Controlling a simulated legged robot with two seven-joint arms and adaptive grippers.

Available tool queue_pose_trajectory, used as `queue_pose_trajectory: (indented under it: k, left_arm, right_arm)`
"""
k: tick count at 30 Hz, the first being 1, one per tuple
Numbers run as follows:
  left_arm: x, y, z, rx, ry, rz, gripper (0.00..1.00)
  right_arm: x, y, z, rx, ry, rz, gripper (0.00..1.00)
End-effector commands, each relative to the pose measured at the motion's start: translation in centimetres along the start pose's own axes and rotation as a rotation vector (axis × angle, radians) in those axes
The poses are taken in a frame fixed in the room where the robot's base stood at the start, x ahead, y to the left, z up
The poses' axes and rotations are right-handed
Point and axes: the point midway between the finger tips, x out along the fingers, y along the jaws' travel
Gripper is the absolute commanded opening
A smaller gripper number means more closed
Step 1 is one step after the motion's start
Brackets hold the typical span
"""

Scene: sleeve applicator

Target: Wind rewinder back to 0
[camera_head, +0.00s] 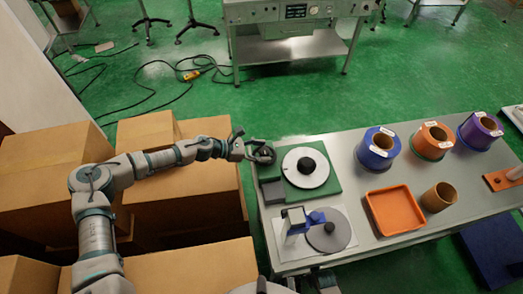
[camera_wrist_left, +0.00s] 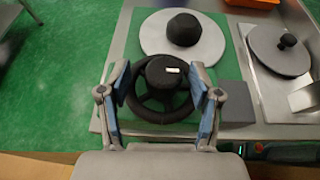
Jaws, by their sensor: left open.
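The rewinder has a green base (camera_head: 327,185) with a white disc (camera_head: 298,175) and a black hub (camera_head: 306,165). A black spoked handwheel (camera_head: 265,155) is at its left edge. In the left wrist view the handwheel (camera_wrist_left: 163,102) has a dark hub with a small white mark near its top. My left gripper (camera_head: 254,149) is at the handwheel. In the left wrist view my left gripper (camera_wrist_left: 160,78) is open, with one blue-padded finger on each side of the wheel. I cannot tell whether the fingers touch its rim. My right gripper does not show.
A second unit with a grey disc (camera_head: 329,237) stands in front of the rewinder. An orange tray (camera_head: 393,211), a brown roll (camera_head: 439,197) and blue (camera_head: 379,149), orange (camera_head: 432,141) and purple (camera_head: 480,131) rolls stand to the right. Cardboard boxes (camera_head: 58,162) crowd the left.

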Motion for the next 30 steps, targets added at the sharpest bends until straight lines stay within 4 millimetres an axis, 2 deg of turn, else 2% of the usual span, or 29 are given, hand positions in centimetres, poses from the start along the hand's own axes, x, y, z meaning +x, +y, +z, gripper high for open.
queue_pose_trajectory:
  k: [3, 9, 11, 15, 17, 28, 30]
  left_arm:
    - [0.5, -0.1, 0.1, 0.002, 0.001, -0.001, 0.64]
    - [0.1, 0.0, 0.0, 0.001, -0.003, 0.0, 0.64]
    - [0.1, 0.0, 0.0, 0.001, -0.003, 0.0, 0.51]
    - [-0.1, 0.1, -0.1, 0.0, -0.005, -0.001, 0.16]
    - [-0.1, 0.1, -0.1, 0.0, -0.005, 0.0, 0.03]
    - [-0.1, 0.2, -0.1, -0.004, -0.001, 0.011, 0.03]
    - [-0.2, 0.1, -0.1, -0.01, -0.002, 0.02, 0.02]
  right_arm:
    - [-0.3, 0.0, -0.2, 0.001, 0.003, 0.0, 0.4]
    - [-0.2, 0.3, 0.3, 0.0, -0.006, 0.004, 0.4]
    - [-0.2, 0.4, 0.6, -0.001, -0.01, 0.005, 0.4]
    - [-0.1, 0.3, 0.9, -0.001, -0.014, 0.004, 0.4]
    - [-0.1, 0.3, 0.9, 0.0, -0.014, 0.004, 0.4]
    - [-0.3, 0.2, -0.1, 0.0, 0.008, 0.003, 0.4]
    - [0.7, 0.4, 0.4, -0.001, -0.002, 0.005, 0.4]
